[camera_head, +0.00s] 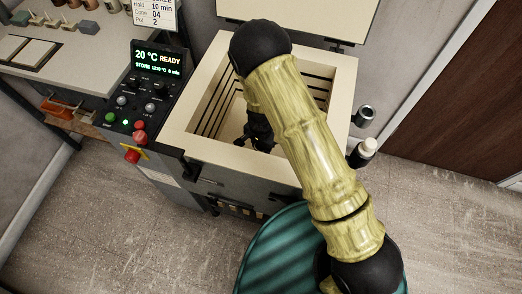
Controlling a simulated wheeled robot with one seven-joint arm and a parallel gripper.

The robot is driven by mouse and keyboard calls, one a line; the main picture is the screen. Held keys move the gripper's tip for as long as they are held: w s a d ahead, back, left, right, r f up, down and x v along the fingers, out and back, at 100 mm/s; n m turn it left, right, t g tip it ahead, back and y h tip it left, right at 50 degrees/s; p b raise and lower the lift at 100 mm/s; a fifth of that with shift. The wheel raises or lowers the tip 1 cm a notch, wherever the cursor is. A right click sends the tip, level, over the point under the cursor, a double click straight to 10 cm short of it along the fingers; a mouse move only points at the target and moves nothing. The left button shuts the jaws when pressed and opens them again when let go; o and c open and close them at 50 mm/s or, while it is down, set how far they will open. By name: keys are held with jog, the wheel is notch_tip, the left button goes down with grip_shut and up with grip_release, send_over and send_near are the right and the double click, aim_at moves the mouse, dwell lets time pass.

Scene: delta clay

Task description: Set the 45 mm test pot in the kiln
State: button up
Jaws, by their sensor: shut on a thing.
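The kiln (178,136) is open at the top, a square cream-rimmed chamber with grooved inner walls, in the middle of the head view. Its lid (300,12) stands raised at the back. My arm reaches over the kiln from the lower right. My gripper (258,142) points down inside the chamber, below the rim, near the front part of the opening. It looks dark and small, partly hidden by my arm. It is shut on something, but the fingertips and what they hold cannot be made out. The test pot is not visible.
A control panel (145,95) with a display reading 20 °C READY stands left of the kiln. A worktable (95,65) with small pots and tiles is at the upper left. A brown door is at right.

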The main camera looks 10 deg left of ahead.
notch_tip(320, 180, down, 4)
jog(key=shift+r+b, duration=0.25)
jog(key=shift+b, duration=0.05)
jog(key=shift+w+d+f, duration=0.1)
jog(key=shift+f, duration=0.15)
jog(key=o, duration=1)
jog(key=shift+s, duration=0.2)
notch_tip(320, 180, up, 12)
jog(key=shift+r+p, duration=0.2)
jog(key=shift+p, duration=0.9)
